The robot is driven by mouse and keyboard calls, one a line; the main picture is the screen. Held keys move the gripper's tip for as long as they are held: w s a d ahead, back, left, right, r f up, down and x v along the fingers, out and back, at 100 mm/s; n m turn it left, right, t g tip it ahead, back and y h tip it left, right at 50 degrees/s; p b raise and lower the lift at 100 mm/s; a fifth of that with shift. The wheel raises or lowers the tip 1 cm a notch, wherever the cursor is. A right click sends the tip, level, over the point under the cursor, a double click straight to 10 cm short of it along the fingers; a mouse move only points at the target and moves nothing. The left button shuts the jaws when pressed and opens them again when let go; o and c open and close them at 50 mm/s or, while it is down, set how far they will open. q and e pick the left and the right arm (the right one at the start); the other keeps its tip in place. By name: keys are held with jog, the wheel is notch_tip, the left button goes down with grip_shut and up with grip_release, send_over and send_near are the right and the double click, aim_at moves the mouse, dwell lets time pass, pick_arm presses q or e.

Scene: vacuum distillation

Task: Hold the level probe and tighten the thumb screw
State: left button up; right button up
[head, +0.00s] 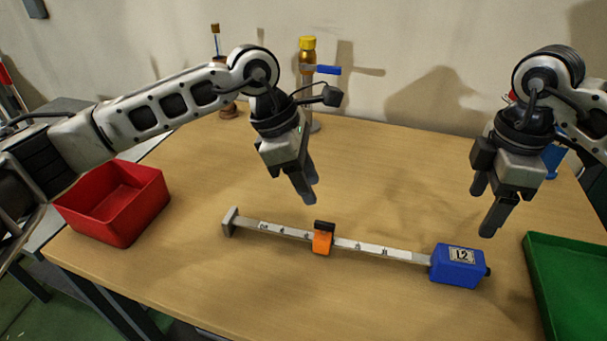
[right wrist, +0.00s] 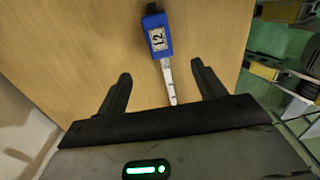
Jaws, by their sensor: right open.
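The level probe lies flat on the table: a long graduated bar (head: 275,230) with a grey end plate (head: 229,221) at the left and a blue block (head: 458,266) marked "12" or "L2" at the right. A dark knob (head: 488,271) sticks out of the blue block; which part is the thumb screw is not certain. An orange slider (head: 322,240) with a black top sits mid-bar. My left gripper (head: 308,194) hangs above and behind the slider, apart from it; its finger gap is unclear. My right gripper (head: 483,212) is open and empty above the blue block, which also shows in the right wrist view (right wrist: 159,40).
A red bin (head: 118,205) stands at the left table edge and a green tray (head: 570,285) at the right. A yellow-capped column (head: 307,60) and a small brown-capped item (head: 217,40) stand at the back. The table around the probe is clear.

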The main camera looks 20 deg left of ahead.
aim_at(456, 255)
notch_tip(456, 255, down, 16)
jog(key=shift+f, duration=0.1)
pick_arm(q)
jog(key=shift+w+a+r, duration=0.1)
jog(key=shift+a+r, duration=0.05)
jog(key=shift+a, duration=0.25)
